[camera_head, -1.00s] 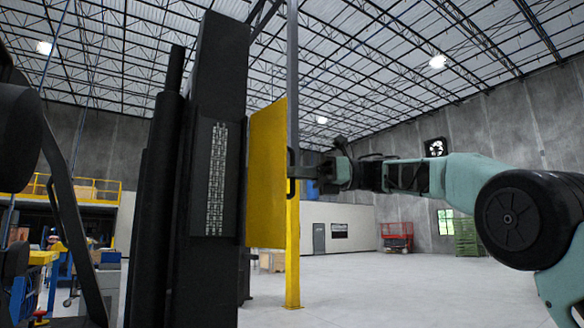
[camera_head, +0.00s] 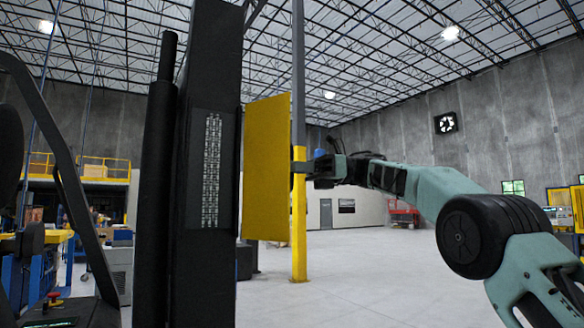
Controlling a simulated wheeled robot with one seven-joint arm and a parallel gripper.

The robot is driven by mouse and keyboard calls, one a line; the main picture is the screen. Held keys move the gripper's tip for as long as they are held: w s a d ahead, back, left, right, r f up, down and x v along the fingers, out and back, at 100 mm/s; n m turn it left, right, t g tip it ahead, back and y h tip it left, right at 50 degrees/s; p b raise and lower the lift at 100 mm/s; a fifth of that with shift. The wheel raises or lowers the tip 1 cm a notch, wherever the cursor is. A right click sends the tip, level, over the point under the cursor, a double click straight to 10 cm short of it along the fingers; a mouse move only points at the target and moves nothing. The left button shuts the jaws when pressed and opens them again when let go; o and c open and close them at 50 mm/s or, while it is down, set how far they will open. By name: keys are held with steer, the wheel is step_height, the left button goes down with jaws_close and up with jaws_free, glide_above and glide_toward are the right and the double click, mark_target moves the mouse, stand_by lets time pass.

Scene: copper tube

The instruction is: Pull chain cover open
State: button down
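The chain cover (camera_head: 266,168) is a flat yellow panel standing out to the right from the tall black column (camera_head: 208,130). The column carries the chain behind a narrow slotted strip (camera_head: 212,170). My arm reaches in from the right, and my gripper (camera_head: 303,169) is at the cover's right edge, about mid-height. The fingertips are small and dark against the yellow post behind, so I cannot tell whether they are open or shut, or touching the cover. The cover's handle is not clearly visible.
A yellow and grey post (camera_head: 299,215) stands behind the cover's right edge. Dark bars and machine parts (camera_head: 48,130) fill the left side. The grey floor (camera_head: 370,280) is open to the right. A red lift (camera_head: 403,214) is far back.

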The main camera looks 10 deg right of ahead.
steer(key=c, duration=1.6)
jaws_free()
steer(key=shift+a+r, duration=0.1)
steer(key=shift+a, duration=0.1)
steer(key=shift+d, duration=0.3)
steer(key=w+d+p, duration=0.1)
steer(key=d+p, duration=0.1)
steer(key=d, duration=0.3)
steer(key=d+p, duration=0.2)
steer(key=d, duration=0.4)
steer(key=w+d+p, duration=0.1)
steer(key=d+p, duration=0.1)
steer(key=d, duration=0.3)
steer(key=shift+w+d, duration=0.3)
steer(key=shift+d, duration=0.05)
